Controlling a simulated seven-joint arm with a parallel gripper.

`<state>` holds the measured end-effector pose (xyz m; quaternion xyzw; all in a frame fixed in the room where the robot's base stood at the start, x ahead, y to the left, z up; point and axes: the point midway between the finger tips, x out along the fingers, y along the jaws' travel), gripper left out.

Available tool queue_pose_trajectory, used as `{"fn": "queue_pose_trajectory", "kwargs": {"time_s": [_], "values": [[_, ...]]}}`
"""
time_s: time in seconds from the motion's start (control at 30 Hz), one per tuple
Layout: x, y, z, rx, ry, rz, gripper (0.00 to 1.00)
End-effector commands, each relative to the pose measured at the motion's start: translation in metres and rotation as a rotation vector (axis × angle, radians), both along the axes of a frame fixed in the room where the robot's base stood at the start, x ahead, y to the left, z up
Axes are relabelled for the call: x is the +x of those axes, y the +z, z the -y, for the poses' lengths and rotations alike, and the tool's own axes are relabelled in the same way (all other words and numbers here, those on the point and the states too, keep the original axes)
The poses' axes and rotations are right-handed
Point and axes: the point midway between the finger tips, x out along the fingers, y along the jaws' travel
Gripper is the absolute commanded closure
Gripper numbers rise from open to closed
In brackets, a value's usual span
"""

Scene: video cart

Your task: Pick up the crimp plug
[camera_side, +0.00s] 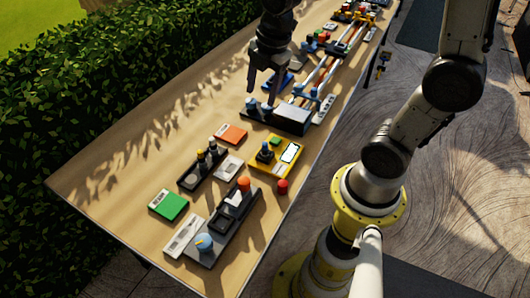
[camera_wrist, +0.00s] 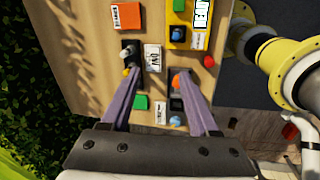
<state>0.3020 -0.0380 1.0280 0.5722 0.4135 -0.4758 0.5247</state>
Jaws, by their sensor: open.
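No part is clearly marked as the crimp plug, so I cannot tell which one it is. In the side view a long black holder (camera_side: 187,183) carries two small dark upright pieces with yellow parts (camera_side: 200,160). In the wrist view the black holder (camera_wrist: 136,46) shows a grey-tipped piece (camera_wrist: 126,54) and a yellow one (camera_wrist: 126,73), near my left finger. My gripper (camera_side: 260,94) is open and empty, above the table behind the yellow box. In the wrist view my gripper (camera_wrist: 156,73) has its fingers spread either side of a white label card (camera_wrist: 153,57).
Around stand a yellow box (camera_side: 262,167), a green card (camera_side: 168,205), an orange card (camera_side: 232,135), a red knob (camera_side: 282,186), a dark tray with an orange knob (camera_side: 244,183) and a blue knob (camera_side: 204,242). The table's left side is bare.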

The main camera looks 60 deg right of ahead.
Motion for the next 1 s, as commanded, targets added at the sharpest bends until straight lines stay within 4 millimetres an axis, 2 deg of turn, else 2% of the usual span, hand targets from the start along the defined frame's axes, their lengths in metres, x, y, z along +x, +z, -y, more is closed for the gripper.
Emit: {"fn": "queue_pose_trajectory", "kwargs": {"time_s": [0.03,0.2,0.47,0.7,0.8,1.0], "values": [[0.006,-0.020,0.007,0.000,0.022,-0.055,0.39],[0.009,-0.061,0.019,0.020,0.000,-0.171,0.39],[0.003,-0.092,0.023,0.030,-0.020,-0.214,0.39],[0.003,-0.136,0.023,0.030,-0.020,-0.213,0.39],[0.003,-0.150,0.023,0.030,-0.020,-0.211,0.39],[0.003,-0.162,0.023,0.028,-0.020,-0.209,0.39]]}}
